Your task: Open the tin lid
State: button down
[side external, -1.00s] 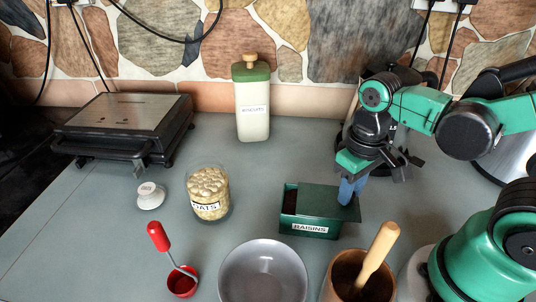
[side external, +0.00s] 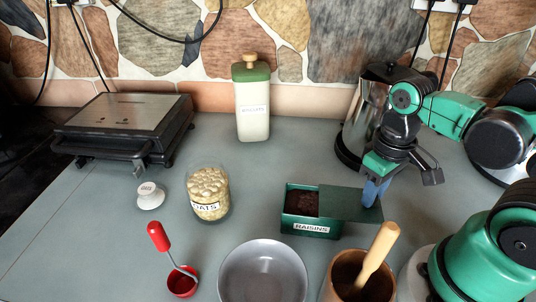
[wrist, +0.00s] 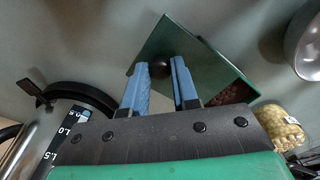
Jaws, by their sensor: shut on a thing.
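The green raisins tin (side external: 312,228) stands on the counter with its label facing the side camera. Its flat green lid (side external: 340,203) is slid to the right, so the left part of the tin is open and dark raisins (side external: 302,203) show inside. The lid overhangs the tin's right end. My gripper (side external: 375,192) is at the lid's right end, its blue fingers pointing down. In the wrist view my gripper (wrist: 161,83) has its fingers on either side of a dark round knob (wrist: 160,68) on the lid (wrist: 172,45); raisins (wrist: 235,92) show beyond it.
A glass jar of oats (side external: 209,195) stands left of the tin, with a white lid (side external: 150,196) beside it. A grey bowl (side external: 263,272) and a mortar with a wooden pestle (side external: 375,255) are in front. A steel kettle (side external: 362,125) stands behind my gripper.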

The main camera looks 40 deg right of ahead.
jog(key=c, duration=0.7)
grip_release()
jog(key=shift+o, duration=0.2)
jog(key=shift+r, duration=0.15)
jog(key=shift+r, duration=2.65)
jog(key=shift+w, duration=0.1)
jog(key=w+a+t, duration=0.1)
jog(key=w+t, duration=0.6)
jog(key=w, duration=0.1)
jog(key=shift+w+a+r+n, duration=0.15)
jog(key=shift+w+r+n, duration=0.15)
jog(key=shift+w+r, duration=0.15)
